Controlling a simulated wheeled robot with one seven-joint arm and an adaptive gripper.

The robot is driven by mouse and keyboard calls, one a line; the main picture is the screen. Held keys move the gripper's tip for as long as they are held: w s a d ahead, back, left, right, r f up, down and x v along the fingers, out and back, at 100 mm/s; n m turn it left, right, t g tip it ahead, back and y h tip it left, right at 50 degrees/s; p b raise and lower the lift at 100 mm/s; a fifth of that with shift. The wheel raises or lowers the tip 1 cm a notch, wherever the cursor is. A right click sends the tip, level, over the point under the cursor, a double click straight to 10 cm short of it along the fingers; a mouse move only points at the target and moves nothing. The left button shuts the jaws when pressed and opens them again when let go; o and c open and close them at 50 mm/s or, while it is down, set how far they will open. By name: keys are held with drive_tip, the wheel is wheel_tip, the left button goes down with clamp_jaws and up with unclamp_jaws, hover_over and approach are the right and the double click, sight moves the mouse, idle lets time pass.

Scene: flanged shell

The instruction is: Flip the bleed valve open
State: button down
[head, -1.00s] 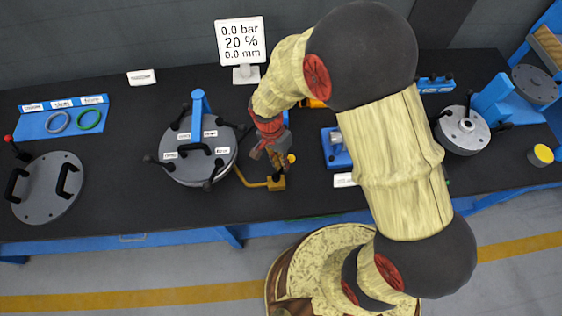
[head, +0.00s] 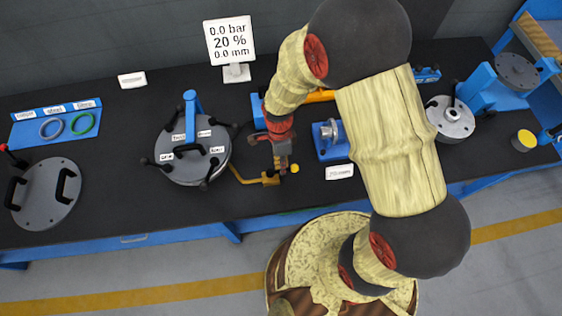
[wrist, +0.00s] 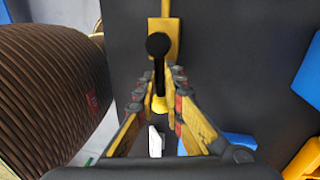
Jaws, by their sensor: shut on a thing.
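The bleed valve is a small yellow fitting (head: 269,179) on a yellow pipe at the right side of the grey flanged shell (head: 198,168). In the wrist view the yellow valve body (wrist: 163,28) is at the top, with a black ball-ended lever (wrist: 158,46) in front of it. My gripper (head: 283,163) is just above and beside the valve in the head view. In the wrist view my gripper (wrist: 158,88) has its fingers on both sides of the lever, shut on it. The fingers partly hide the grip.
A blue block with a metal fitting (head: 332,135) stands right of the gripper. A sign (head: 229,42) reads 0.0 bar, 20 %, 0.0 mm. A grey lid with handles (head: 47,194) lies at left. My arm covers part of the bench's right half.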

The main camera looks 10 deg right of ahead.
drive_tip(key=shift+s+m, duration=0.15)
drive_tip(key=shift+m, duration=0.25)
drive_tip(key=c, duration=1.9)
unclamp_jaws()
drive_tip(key=r, duration=0.4)
drive_tip(key=w+r, duration=0.1)
drive_tip(key=r, duration=0.3)
drive_tip(key=w+r, duration=0.1)
drive_tip(key=r, duration=0.2)
drive_tip(key=shift+w+r, duration=0.15)
drive_tip(key=shift+r, duration=0.25)
